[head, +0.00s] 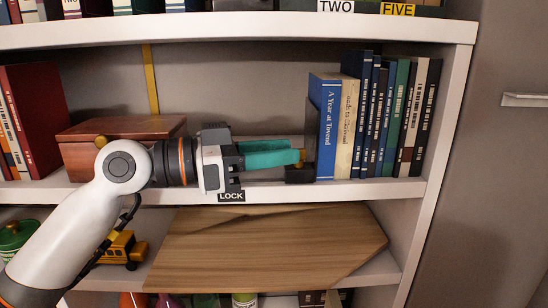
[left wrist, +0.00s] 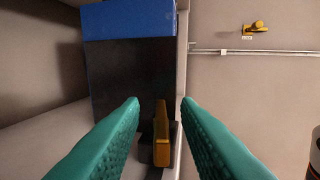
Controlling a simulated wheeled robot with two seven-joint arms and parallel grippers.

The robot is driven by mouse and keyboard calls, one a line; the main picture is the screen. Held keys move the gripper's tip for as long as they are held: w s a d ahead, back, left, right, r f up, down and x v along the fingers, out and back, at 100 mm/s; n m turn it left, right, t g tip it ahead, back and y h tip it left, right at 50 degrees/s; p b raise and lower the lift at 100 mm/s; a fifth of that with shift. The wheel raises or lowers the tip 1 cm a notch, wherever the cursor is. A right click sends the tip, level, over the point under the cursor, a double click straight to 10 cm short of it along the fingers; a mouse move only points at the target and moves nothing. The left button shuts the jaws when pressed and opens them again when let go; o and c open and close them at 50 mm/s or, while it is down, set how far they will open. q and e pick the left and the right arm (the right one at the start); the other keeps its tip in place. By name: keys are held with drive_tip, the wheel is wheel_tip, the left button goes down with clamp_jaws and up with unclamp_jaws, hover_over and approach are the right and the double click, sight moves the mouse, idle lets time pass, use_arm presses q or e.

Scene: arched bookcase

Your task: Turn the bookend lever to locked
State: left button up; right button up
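The bookend (head: 311,132) is a dark plate on a dark base, against the left end of the book row on the middle shelf. It is the dark panel (left wrist: 130,75) in the left wrist view. Its yellow lever (left wrist: 161,135) stands between my left gripper's teal fingers, with gaps on both sides. In the head view the lever is mostly hidden by the fingertips. My left gripper (head: 299,158) is open and reaches in from the left; its fingers also show in the left wrist view (left wrist: 160,105). A LOCK label (head: 231,196) is on the shelf edge below the gripper. My right gripper is not in view.
Blue (head: 327,125) and cream (head: 347,128) books stand right of the bookend, with several darker ones. A brown box (head: 118,133) is behind my left arm. A wooden board (head: 260,247) lies on the shelf below. The shelf above limits headroom.

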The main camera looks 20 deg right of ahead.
use_arm(q)
wheel_tip(320, 180, up, 8)
drive_tip(key=b, duration=0.2)
drive_tip(key=shift+d+r+b, duration=0.1)
drive_tip(key=shift+r+b, duration=0.1)
drive_tip(key=shift+b, duration=0.15)
drive_tip(key=shift+r, duration=0.45)
